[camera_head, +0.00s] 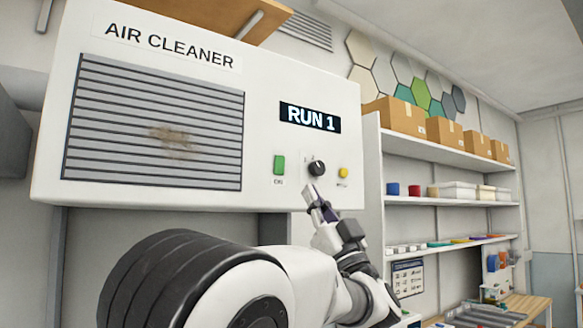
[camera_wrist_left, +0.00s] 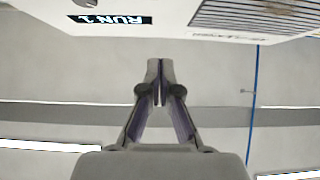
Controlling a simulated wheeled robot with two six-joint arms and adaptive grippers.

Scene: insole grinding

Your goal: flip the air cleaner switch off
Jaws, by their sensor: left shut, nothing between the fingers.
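The air cleaner (camera_head: 265,125) is a white wall-mounted box with a dark grille and a display (camera_head: 310,117) reading "RUN 1". Its black rotary switch (camera_head: 317,168) sits below the display, between a green button (camera_head: 279,165) and a yellow button (camera_head: 343,172). My left gripper (camera_head: 313,190) is shut and empty, with its fingertips just below the switch; I cannot tell whether they touch it. In the left wrist view the shut fingers (camera_wrist_left: 154,66) point toward the air cleaner (camera_wrist_left: 170,22), whose display (camera_wrist_left: 110,19) appears upside down. My right gripper is not in view.
Shelves (camera_head: 450,200) with cardboard boxes (camera_head: 400,116), bins and small coloured items stand to the right of the air cleaner. A wooden bench (camera_head: 525,305) with a grey tray (camera_head: 480,313) is at the lower right. A wooden board (camera_head: 215,14) is above the air cleaner.

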